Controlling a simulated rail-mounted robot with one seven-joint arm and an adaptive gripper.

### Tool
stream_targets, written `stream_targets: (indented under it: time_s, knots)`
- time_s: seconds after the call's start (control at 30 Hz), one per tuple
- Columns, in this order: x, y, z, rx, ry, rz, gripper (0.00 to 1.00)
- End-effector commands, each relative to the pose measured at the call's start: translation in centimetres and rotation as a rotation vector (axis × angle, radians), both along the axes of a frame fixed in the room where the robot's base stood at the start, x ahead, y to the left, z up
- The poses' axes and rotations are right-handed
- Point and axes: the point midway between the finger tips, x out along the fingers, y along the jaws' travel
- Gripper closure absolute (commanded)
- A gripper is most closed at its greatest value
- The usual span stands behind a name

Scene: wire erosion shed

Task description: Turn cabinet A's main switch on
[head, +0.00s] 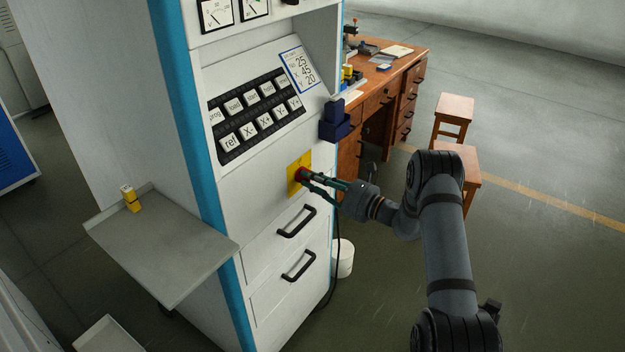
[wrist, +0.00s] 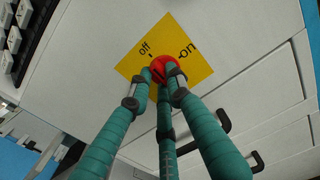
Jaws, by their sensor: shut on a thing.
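The main switch is a red rotary knob (wrist: 159,65) on a yellow square plate (wrist: 193,42) on the cabinet (head: 255,190) front. The plate (head: 305,159) also shows in the head view, above two drawer handles. It is printed "off" and "on", each with a short black tick. My gripper (head: 310,180) comes from the right and its teal fingers are closed around the knob. In the wrist view my gripper (wrist: 163,80) has its fingertips pressed on the knob's near side and sides. They hide part of it, and I cannot tell which label the knob points to.
A keypad (head: 255,115) and a blue holder (head: 336,122) are above the switch. A side shelf (head: 165,245) bears a small yellow object (head: 131,198). A wooden desk (head: 385,85), stools (head: 455,105) and a white bin (head: 343,258) stand behind. Floor at right is open.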

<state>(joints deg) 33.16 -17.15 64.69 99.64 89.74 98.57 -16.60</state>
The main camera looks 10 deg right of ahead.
Motion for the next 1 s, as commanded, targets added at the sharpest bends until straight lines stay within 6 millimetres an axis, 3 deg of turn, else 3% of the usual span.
stream_targets:
  time_s: [0.37,1.0]
  knots:
    - [0.05,-0.08,0.12,0.077,0.072,-0.001,1.00]
    - [0.30,-0.35,0.32,0.495,0.464,-0.001,1.00]
